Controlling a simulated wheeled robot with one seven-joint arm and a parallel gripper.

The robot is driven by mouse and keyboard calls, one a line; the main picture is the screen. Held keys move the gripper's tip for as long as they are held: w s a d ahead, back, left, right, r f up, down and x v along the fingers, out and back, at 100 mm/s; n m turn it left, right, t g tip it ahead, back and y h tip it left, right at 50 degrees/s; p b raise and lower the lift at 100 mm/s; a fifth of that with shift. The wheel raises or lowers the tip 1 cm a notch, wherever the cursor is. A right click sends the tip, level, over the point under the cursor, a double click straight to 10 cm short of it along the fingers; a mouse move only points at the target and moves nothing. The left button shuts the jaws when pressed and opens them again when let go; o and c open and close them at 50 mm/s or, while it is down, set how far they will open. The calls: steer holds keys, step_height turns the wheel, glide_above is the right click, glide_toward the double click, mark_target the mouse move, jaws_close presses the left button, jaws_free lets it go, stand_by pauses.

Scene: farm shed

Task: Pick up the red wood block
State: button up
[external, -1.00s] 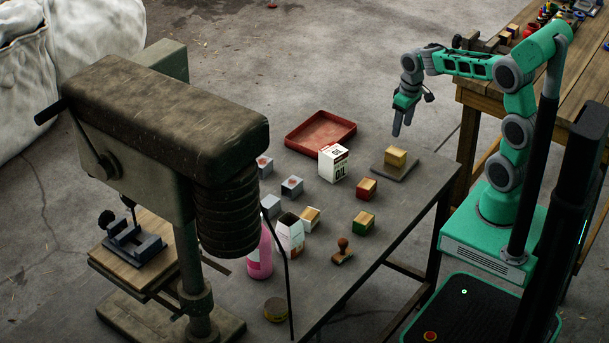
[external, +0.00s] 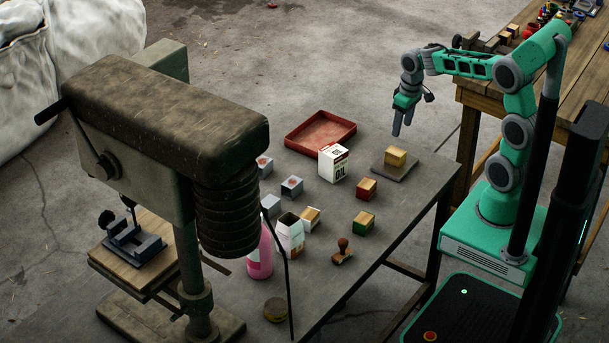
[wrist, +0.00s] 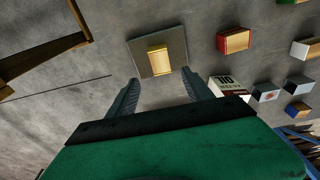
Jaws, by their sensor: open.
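The red wood block (external: 366,189), with a pale wooden top, sits on the grey table right of the oil carton. It also shows in the wrist view (wrist: 233,41) at the upper right, beyond my right-hand finger. My gripper (external: 397,134) is open and empty, pointing down above the far right part of the table. In the wrist view my gripper (wrist: 162,92) has its two fingers spread apart. A plain yellow wood block (wrist: 158,60) on a dark square plate (wrist: 141,56) lies ahead between the fingers.
An oil carton (external: 334,163) and a red tray (external: 320,134) stand left of the red block. A green block (external: 363,222) and a stamp (external: 343,252) are nearer. Grey blocks, a pink bottle (external: 260,257) and a drill press (external: 165,130) are farther left.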

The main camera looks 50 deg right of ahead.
mark_target(373, 187)
steer(key=shift+o, duration=0.5)
steer(key=o, duration=0.4)
steer(key=shift+c, duration=0.2)
steer(key=a+f+t+b, duration=0.1)
steer(key=a+f, duration=0.2)
steer(key=a, duration=0.1)
steer(key=a+f+t+h+b, duration=0.1)
steer(key=a+f+t+b, duration=0.1)
steer(key=a, duration=0.3)
steer(key=a+f+m+t+h+b, duration=0.1)
steer(key=a+f+t, duration=0.1)
steer(key=a+f, duration=0.2)
steer(key=shift+w+a+f+b, duration=0.1)
steer(key=shift+a+f+b, duration=0.1)
steer(key=shift+b, duration=0.2)
steer(key=a+t, duration=0.1)
steer(key=s+a+t+b, duration=0.1)
steer(key=a+f+t, duration=0.1)
steer(key=shift+s+a+t+b, duration=0.15)
steer(key=shift+a+t+b, duration=0.1)
steer(key=shift+t+b, duration=0.05)
steer(key=s+t+y, duration=0.1)
steer(key=s+f+n+t+y, duration=0.1)
steer(key=s, duration=0.1)
steer(key=s+n+t+y+b, duration=0.1)
steer(key=shift+s+a+f, duration=0.2)
steer(key=shift+s+f, duration=0.05)
steer(key=shift+s, duration=0.15)
steer(key=shift+b+x, duration=0.55)
steer(key=shift+x, duration=3.1)
